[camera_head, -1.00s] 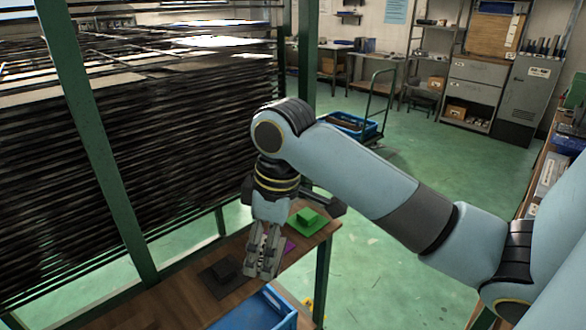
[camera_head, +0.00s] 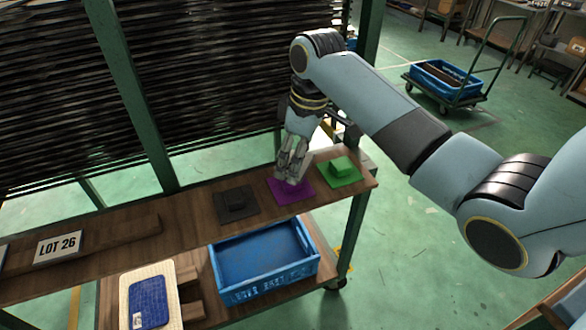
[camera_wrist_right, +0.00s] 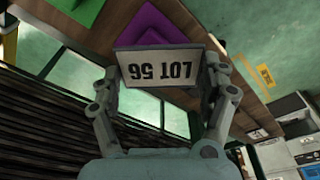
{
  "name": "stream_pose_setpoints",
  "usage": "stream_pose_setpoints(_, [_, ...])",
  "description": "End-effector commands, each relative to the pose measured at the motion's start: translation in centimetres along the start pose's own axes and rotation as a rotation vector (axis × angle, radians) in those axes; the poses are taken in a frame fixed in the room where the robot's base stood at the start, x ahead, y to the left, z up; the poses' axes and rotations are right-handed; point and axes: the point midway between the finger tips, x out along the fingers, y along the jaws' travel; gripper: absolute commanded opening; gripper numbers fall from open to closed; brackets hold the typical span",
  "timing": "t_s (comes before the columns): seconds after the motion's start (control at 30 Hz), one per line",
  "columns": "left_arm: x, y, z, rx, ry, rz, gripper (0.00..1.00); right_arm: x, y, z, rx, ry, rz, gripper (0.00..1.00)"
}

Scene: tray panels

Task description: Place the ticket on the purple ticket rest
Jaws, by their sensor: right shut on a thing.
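The ticket (camera_wrist_right: 163,66) is a pale card reading LOT 56, upside down in the right wrist view. My right gripper (camera_head: 290,179) is shut on it, one finger at each side edge. The purple ticket rest (camera_head: 303,193) is a flat purple panel on the wooden shelf, between a black and a green one. The gripper is directly over it. In the wrist view the purple rest (camera_wrist_right: 150,23) shows behind the ticket's edge. I cannot tell whether the ticket touches it. My left gripper is out of view.
A black panel (camera_head: 225,213) and a green panel (camera_head: 345,182) with raised blocks flank the purple one. A LOT 26 card (camera_head: 58,247) stands at left. A blue crate (camera_head: 268,287) sits lower. A green frame post (camera_head: 138,110) stands behind.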

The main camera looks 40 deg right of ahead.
Motion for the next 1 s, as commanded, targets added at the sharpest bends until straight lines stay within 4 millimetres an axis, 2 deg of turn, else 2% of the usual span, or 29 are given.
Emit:
stream_pose_setpoints(0.2, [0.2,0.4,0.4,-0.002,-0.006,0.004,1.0,1.6,1.5,-1.4,0.0,0.0,-0.001,0.57])
stream_pose_setpoints(0.5, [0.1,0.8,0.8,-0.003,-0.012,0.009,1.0,5.4,1.5,-0.9,0.0,-0.002,-0.001,0.57])
stream_pose_setpoints(0.9, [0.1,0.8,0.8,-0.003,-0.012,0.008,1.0,5.9,1.5,-0.8,0.0,-0.001,-0.001,0.57])
stream_pose_setpoints(0.93, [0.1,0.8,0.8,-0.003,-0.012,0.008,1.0,5.9,1.5,-0.8,-0.001,0.0,0.0,0.82])
stream_pose_setpoints(1.0, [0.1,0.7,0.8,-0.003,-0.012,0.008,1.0,5.9,1.5,-0.8,-0.001,0.0,0.0,0.91])
